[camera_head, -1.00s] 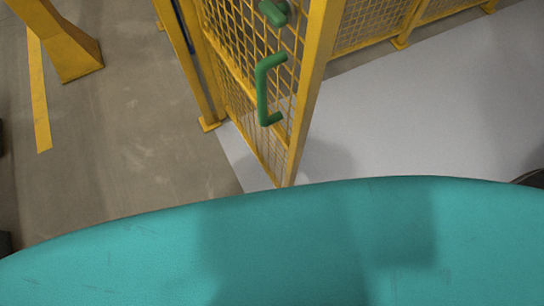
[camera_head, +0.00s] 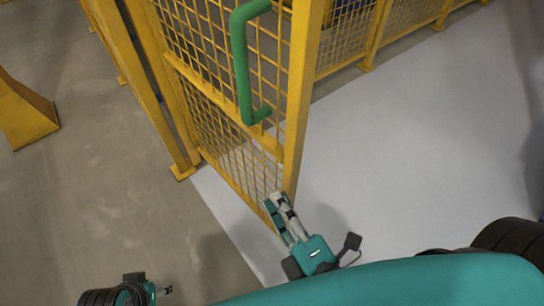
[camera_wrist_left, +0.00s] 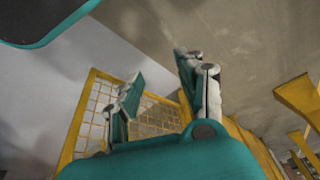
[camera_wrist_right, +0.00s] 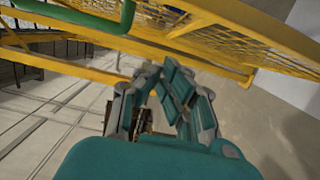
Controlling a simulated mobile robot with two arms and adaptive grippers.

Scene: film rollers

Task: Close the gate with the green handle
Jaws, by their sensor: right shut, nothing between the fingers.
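The gate is a yellow mesh panel in a yellow frame (camera_head: 297,120), standing at an angle to the fence behind it. Its green handle (camera_head: 241,65) is a vertical bar on the panel, and nothing holds it. The handle also shows at the top left of the right wrist view (camera_wrist_right: 112,18). My right gripper (camera_head: 276,203) is shut and empty, low by the gate's bottom near corner and below the handle; whether it touches the gate is unclear. My left gripper (camera_head: 167,290) is at the lower left, away from the gate. Its fingers are apart and empty in the left wrist view (camera_wrist_left: 158,85).
A yellow post (camera_head: 165,110) stands left of the gate. Yellow mesh fence (camera_head: 350,40) runs behind to the right. A yellow angled stand (camera_head: 25,112) is at far left. Light grey floor (camera_head: 430,150) right of the gate is clear.

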